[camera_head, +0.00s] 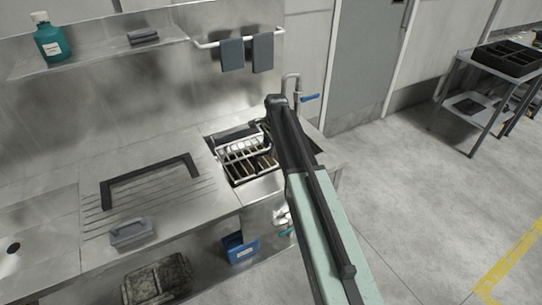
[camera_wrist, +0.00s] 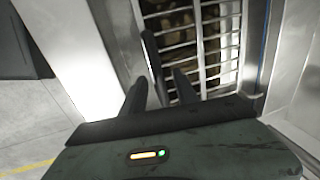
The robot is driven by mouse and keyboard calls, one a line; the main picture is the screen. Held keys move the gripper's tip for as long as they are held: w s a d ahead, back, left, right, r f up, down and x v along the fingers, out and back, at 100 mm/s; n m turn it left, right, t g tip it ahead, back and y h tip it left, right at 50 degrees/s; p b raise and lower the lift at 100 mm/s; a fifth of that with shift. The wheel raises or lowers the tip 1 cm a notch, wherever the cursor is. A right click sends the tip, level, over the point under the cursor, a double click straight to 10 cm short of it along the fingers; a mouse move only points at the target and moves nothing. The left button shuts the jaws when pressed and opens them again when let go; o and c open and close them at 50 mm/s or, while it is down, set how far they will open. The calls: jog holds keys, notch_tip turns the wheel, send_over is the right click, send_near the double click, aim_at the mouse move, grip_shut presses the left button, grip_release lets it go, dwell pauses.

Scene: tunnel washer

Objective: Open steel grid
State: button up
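The steel grid (camera_head: 243,154) lies over the sink basin in the counter, right of the drainboard. In the wrist view the grid (camera_wrist: 200,48) shows as light metal bars over a dark basin with brownish contents. My gripper (camera_wrist: 160,90) is at the grid's left edge there, its two dark fingers apart. A dark, round-ended bar (camera_wrist: 149,52) runs up between the fingers; I see gaps beside it and cannot tell whether either finger touches it. In the head view my arm hides the grid's right side and most of the gripper.
A tap with a blue lever (camera_head: 310,98) stands behind the basin. A black U-shaped frame (camera_head: 150,178) and a grey box (camera_head: 132,233) are on the drainboard. A towel rail (camera_head: 240,39) hangs above.

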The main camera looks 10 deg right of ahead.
jog(key=shift+f, duration=0.1)
grip_shut()
jog(key=shift+w, duration=0.1)
dwell(1.3)
